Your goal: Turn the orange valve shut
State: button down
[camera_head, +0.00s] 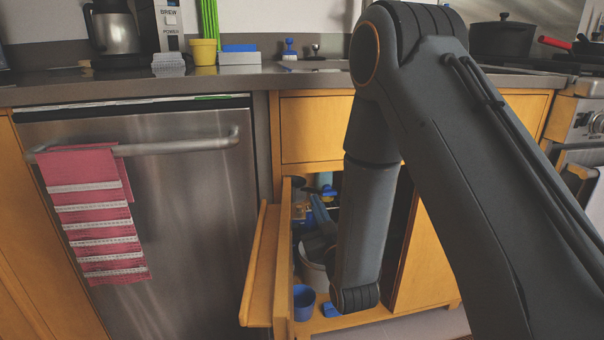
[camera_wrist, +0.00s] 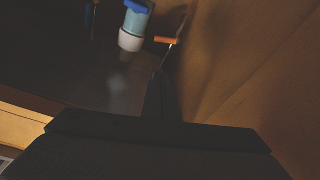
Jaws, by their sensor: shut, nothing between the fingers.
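The orange valve (camera_wrist: 166,40) shows in the wrist view as a small, short orange bar, roughly crosswise in the picture, beside the wooden cabinet wall. A thin pale stem runs down from it. My gripper (camera_wrist: 164,76) is shut and empty, its dark fingers pointing toward the valve from below in the picture. The fingertips are close to the stem; I cannot tell whether they touch it. In the head view my arm reaches down into the open cabinet, and I cannot make out the valve there.
A pale blue and white bottle (camera_wrist: 135,27) stands left of the valve. The cabinet wall (camera_wrist: 240,75) is close on the right. In the head view an open door (camera_head: 265,265) stands at left, with a blue cup (camera_head: 304,302) low inside the cabinet.

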jog(key=f+b+x, duration=0.1)
jog(key=b+x, duration=0.2)
jog(key=x, duration=0.6)
jog(key=w+f+b+x, duration=0.1)
jog(key=f+b+x, duration=0.1)
jog(key=x, duration=0.8)
jog(key=shift+d+r+b, duration=0.2)
jog(key=shift+d+b, duration=0.1)
jog(key=shift+b, duration=0.5)
jog(key=shift+s, duration=0.1)
